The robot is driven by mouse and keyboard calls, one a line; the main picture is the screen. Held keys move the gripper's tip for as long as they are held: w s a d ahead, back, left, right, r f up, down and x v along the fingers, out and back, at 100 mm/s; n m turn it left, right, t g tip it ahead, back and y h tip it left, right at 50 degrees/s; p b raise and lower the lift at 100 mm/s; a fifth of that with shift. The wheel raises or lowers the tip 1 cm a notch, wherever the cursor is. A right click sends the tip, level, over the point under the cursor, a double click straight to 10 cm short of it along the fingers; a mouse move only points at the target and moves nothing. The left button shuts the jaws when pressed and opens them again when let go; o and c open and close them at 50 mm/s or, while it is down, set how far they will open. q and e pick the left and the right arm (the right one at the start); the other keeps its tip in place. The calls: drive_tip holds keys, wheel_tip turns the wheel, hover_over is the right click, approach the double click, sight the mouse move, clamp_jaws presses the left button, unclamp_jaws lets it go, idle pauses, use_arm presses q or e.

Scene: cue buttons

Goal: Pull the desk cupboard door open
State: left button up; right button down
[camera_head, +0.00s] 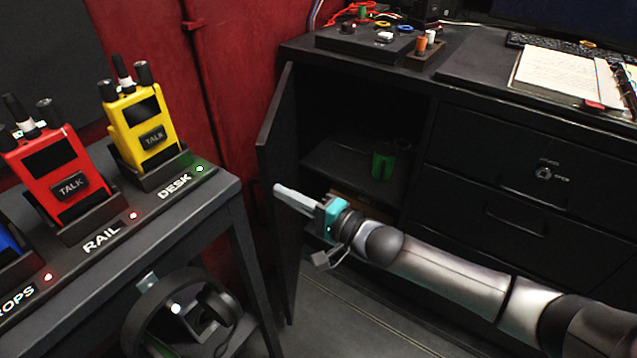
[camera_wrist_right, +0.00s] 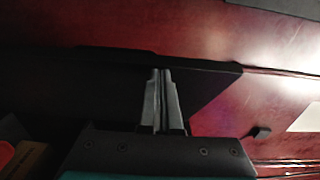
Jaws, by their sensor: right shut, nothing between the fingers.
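The desk cupboard door (camera_head: 277,150) is a dark panel at the left end of the black desk. It stands swung outward, and the cupboard interior (camera_head: 345,135) is exposed. My right gripper (camera_head: 278,190) reaches in from the right across the opening. Its fingers are shut and empty, with the tips over the door's inner side; I cannot tell if they touch it. In the right wrist view the shut fingers (camera_wrist_right: 161,72) point at the dark door panel (camera_wrist_right: 205,85), with red beyond its edge. No door handle shows. My left gripper is not seen.
A green object (camera_head: 383,166) sits inside the cupboard. Drawers (camera_head: 515,220) are to its right. At left, a dark stand (camera_head: 215,190) holds red (camera_head: 45,165) and yellow (camera_head: 140,125) radios. A dark rounded object (camera_head: 150,320) is below it. Red curtain hangs behind.

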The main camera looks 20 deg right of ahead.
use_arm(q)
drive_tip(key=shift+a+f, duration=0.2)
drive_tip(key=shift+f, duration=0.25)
use_arm(e)
drive_tip(key=w+a, duration=0.3)
drive_tip(key=a, duration=0.5)
drive_tip(key=shift+w+a, duration=0.15)
drive_tip(key=shift+a, duration=0.25)
drive_tip(key=shift+d, duration=0.1)
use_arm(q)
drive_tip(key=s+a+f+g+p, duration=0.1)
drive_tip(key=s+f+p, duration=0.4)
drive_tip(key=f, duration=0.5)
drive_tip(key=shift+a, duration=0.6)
use_arm(e)
drive_tip(key=v, duration=1.5)
